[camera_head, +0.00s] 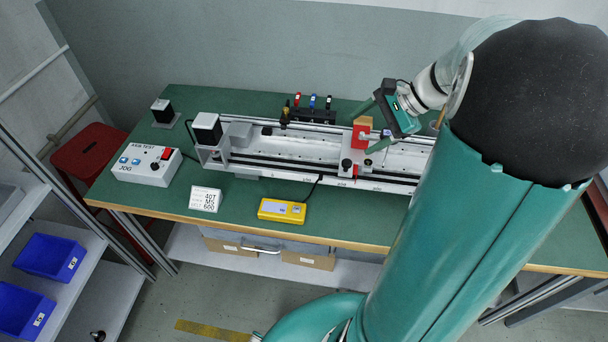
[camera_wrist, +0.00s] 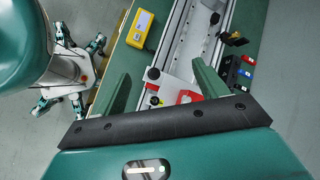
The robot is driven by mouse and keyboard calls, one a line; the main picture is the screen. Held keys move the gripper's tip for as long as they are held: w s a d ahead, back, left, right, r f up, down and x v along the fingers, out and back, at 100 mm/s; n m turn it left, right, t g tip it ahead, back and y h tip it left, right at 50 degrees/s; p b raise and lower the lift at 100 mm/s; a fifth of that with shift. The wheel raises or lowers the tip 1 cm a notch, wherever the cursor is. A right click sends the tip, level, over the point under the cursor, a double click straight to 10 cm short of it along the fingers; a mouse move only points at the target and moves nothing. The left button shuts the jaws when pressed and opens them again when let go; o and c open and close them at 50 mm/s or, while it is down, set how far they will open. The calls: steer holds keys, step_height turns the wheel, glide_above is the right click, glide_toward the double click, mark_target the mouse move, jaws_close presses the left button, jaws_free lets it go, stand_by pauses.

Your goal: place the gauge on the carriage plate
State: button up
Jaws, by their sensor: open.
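The carriage plate (camera_head: 352,166) is a pale plate riding across the long rail unit on the green bench; it also shows in the wrist view (camera_wrist: 174,92). A red block (camera_head: 361,136) with a tan upper part stands at the carriage; its red part shows in the wrist view (camera_wrist: 187,97). A yellow device (camera_head: 282,210) with a small display lies flat in front of the rails, also in the wrist view (camera_wrist: 140,28). I cannot tell for sure which one is the gauge. My gripper (camera_wrist: 161,70) is open above the carriage, its two green fingers apart, with nothing visibly gripped.
A white control box (camera_head: 149,165) and a printed sign (camera_head: 206,199) stand on the left of the bench. A rack with coloured items (camera_head: 312,115) stands behind the rails. Dark knobs (camera_wrist: 153,73) stick up at the carriage.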

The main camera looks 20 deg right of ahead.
steer(key=s+a+r+n+h, duration=0.2)
steer(key=s+a+n, duration=0.1)
steer(key=a+n, duration=0.2)
steer(key=s+a+r+n+h, duration=0.2)
steer(key=s+a+n, duration=0.2)
steer(key=a, duration=0.5)
steer(key=s+a+r+n+t+h, duration=0.1)
steer(key=s+a+r+n+h, duration=0.1)
steer(key=s+a+n, duration=0.2)
steer(key=a+n, duration=0.3)
steer(key=n, duration=0.1)
steer(key=shift+s+a+h, duration=0.15)
steer(key=shift+a+h, duration=0.1)
steer(key=shift+h, duration=0.05)
steer(key=c, duration=0.7)
steer(key=shift+d, duration=0.1)
steer(key=shift+c, duration=0.4)
steer(key=shift+d, duration=0.15)
